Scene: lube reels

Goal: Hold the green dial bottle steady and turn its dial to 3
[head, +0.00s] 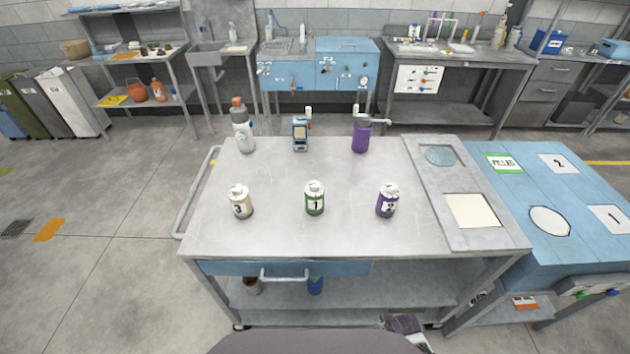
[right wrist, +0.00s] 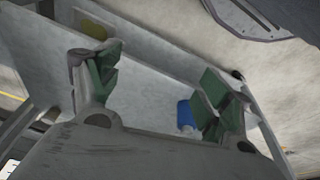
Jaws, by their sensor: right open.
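The green dial bottle (head: 315,202) stands upright on the grey cart top, in the middle of the front row. It has a white top and a label that reads 1. The fine marks of its dial are too small to read. My right gripper (right wrist: 160,82) is open and empty in the right wrist view, low by the cart and apart from the green bottle. The green bottle does not show in the right wrist view. My left gripper is not in view.
A cream bottle marked 3 (head: 241,203) and a purple bottle marked 2 (head: 387,202) flank the green one with gaps between. A blue table (head: 585,190) adjoins at right.

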